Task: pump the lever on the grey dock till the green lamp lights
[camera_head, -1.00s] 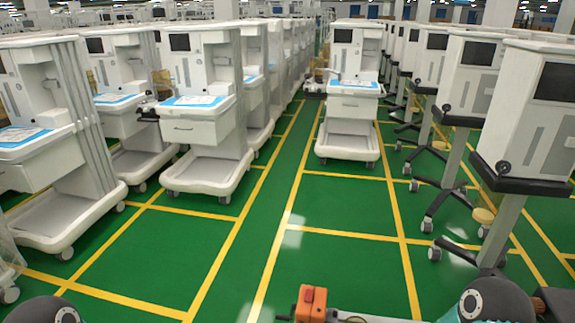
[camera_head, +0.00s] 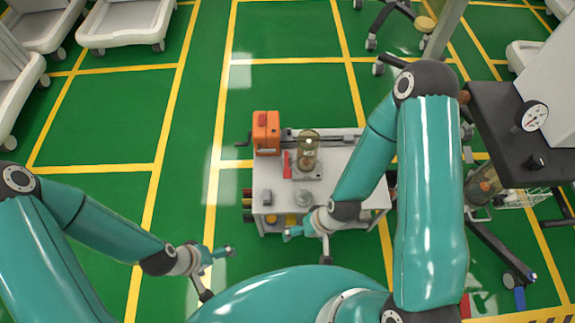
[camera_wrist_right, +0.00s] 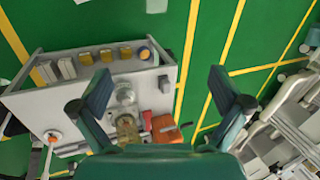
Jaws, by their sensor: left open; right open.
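A small grey-white cart (camera_head: 340,188) stands in front of me. On its top is a clear amber cylinder (camera_head: 308,150) on a grey base, with a red upright piece (camera_head: 287,164) beside it. I cannot tell for sure which part is the dock or its lever, and I make out no lit green lamp. My right gripper (camera_head: 306,248) is open and empty near the cart's front edge. The right wrist view shows its spread fingers (camera_wrist_right: 160,76), with the cylinder (camera_wrist_right: 127,128) and red piece (camera_wrist_right: 147,118) beyond. My left gripper (camera_head: 219,273) is open and empty, left of the cart.
An orange block (camera_head: 266,132) sits at the cart's back left corner. A small grey box (camera_head: 267,198) and a round grey knob (camera_head: 303,197) are near its front. A dark shelf with a gauge (camera_head: 533,116) stands close on the right. Green floor left of the cart is clear.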

